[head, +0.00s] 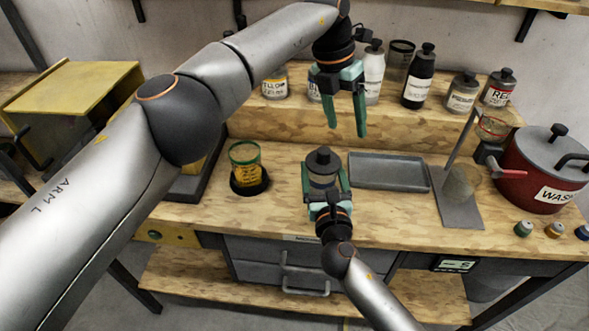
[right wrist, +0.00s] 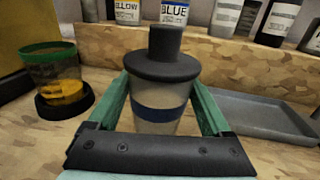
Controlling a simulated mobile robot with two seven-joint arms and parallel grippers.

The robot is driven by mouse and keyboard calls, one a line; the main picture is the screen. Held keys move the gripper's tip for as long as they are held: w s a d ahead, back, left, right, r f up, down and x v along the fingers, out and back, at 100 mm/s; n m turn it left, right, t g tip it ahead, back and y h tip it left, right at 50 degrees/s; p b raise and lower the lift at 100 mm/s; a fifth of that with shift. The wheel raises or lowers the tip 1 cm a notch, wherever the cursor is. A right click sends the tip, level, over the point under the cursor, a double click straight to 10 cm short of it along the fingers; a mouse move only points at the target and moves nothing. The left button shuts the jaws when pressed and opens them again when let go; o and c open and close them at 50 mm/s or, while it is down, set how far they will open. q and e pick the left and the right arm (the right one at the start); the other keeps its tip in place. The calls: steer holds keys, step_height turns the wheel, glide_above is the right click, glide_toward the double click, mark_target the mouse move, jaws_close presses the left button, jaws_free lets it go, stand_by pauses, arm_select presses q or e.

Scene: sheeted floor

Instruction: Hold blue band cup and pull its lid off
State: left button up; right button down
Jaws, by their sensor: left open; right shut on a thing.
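The blue band cup (right wrist: 157,117) is a clear cup with a dark blue band, standing upright on the bench. A dark lid (right wrist: 161,58) with a raised round knob sits on top of it; the lid also shows in the head view (head: 323,163). My right gripper (head: 325,182) is shut on the cup, one green finger on each side, below the lid. My left gripper (head: 346,115) is open and empty, fingers pointing down, above and behind the lid and apart from it. The cup's lower part is hidden by my right gripper.
A green-rimmed cup with yellow contents (head: 246,165) stands in a dark round holder at left. An empty grey tray (head: 390,172) lies right of the blue band cup. Several bottles stand on the raised shelf (head: 400,125) behind. A red wash pot (head: 540,170) is at far right.

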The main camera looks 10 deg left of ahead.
mark_target(322, 150)
arm_select(q)
steer(key=w+d+f+m+t+h, duration=0.1)
steer(key=d+f+m+h, duration=0.35)
steer(key=h, duration=0.25)
steer(key=a+t+h, duration=0.1)
steer(key=a+t, duration=0.1)
steer(key=s+a+f+t+h, duration=0.1)
steer(key=a+t+h, duration=0.1)
steer(key=a, duration=0.1)
steer(key=s+a+n+t+h, duration=0.1)
steer(key=a+t, duration=0.2)
steer(key=shift+s+a+f+h, duration=0.2)
steer(key=shift+s+f+h, duration=0.05)
steer(key=shift+h, duration=0.05)
steer(key=s+a+f+t, duration=0.1)
steer(key=s+a+t, duration=0.3)
steer(key=s+a, duration=0.2)
steer(key=x, duration=1.1)
steer(key=shift+w+d+f, duration=0.15)
steer(key=shift+w+f, duration=0.2)
steer(key=shift+w, duration=0.15)
steer(key=shift+c, duration=0.2)
jaws_close()
